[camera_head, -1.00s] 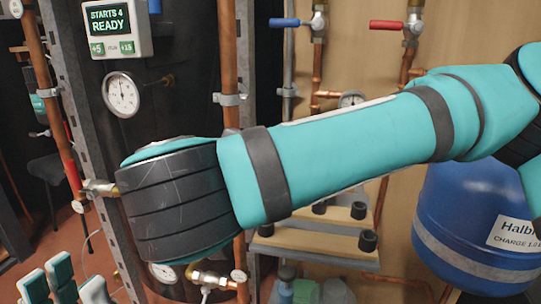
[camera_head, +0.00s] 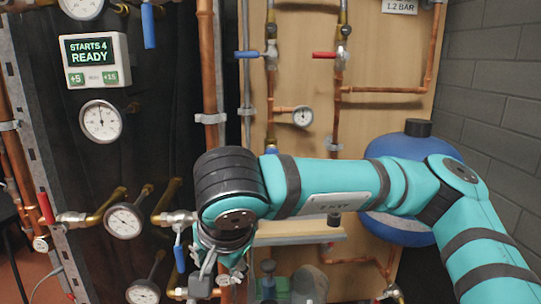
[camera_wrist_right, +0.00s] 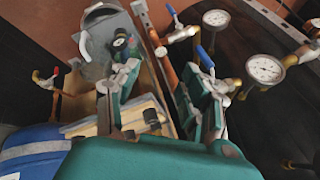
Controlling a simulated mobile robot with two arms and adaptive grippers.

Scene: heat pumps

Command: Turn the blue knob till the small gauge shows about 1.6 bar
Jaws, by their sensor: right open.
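I cannot make out a round blue knob for certain; several blue handles show, one beside the wrist (camera_head: 180,254) and one on the board (camera_head: 248,54). A small gauge (camera_head: 302,116) sits on the copper piping of the wooden board; its reading is too small to tell. My right gripper (camera_head: 212,270) points down in front of the lower pipes, partly hidden under its wrist. In the right wrist view its two teal fingers (camera_wrist_right: 160,95) are wide apart with nothing held. A blue lever (camera_wrist_right: 205,58) shows beside the right-hand finger there. My left gripper is out of view.
Larger gauges (camera_head: 101,121) and (camera_head: 124,221) are on the dark tank at left. A display box (camera_head: 92,62) reads "STARTS 4 READY". A red handle (camera_head: 324,55) and a blue vessel (camera_head: 412,160) are to the right. A metal bucket (camera_wrist_right: 95,35) shows in the wrist view.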

